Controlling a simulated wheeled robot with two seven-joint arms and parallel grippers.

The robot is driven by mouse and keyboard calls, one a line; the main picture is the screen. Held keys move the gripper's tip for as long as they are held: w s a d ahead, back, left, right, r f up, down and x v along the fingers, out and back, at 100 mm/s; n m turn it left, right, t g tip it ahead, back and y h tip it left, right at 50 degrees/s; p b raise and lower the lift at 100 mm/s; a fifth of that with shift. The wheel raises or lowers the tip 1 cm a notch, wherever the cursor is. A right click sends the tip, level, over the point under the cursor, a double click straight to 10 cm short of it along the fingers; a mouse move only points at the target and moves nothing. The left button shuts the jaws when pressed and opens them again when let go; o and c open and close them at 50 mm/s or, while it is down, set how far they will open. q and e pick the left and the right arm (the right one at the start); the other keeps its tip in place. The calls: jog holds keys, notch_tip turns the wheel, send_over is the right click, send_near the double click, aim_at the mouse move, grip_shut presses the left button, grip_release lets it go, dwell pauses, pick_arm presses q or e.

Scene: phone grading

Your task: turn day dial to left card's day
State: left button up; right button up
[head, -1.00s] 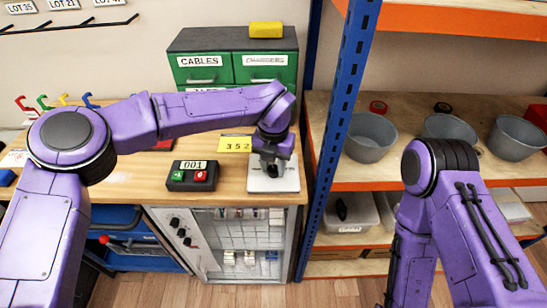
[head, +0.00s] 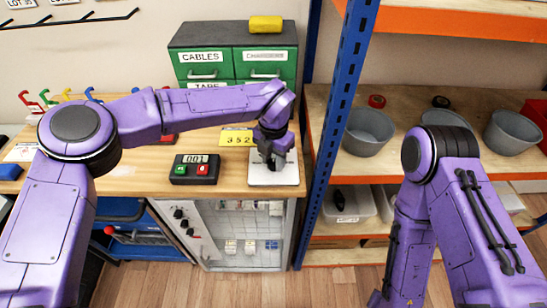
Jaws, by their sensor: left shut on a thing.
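My left gripper (head: 274,173) points down over a white square plate (head: 288,177) at the bench's right end. It is shut on a dark knob on this plate, which appears to be the day dial; the fingers hide most of the knob and its markings. A yellow card (head: 237,138) reading 352 stands just behind the plate, partly behind my wrist. A white card (head: 22,153) lies at the far left of the bench, too small to read. My right arm is at the right, its gripper out of view.
A black box (head: 195,169) with a 001 display and green and red buttons sits left of the plate. A green drawer cabinet (head: 265,65) stands behind. A blue shelf post (head: 335,130) rises close to the right, with grey bowls (head: 368,131) beyond.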

aim_at(273, 162)
pick_arm(q)
jog(key=shift+r, duration=0.1)
jog(key=o, duration=1)
jog(key=shift+o, duration=0.2)
notch_tip(273, 162, up, 10)
jog(key=b, duration=0.2)
jog(key=shift+r+b, duration=0.25)
jog(key=shift+b, duration=0.1)
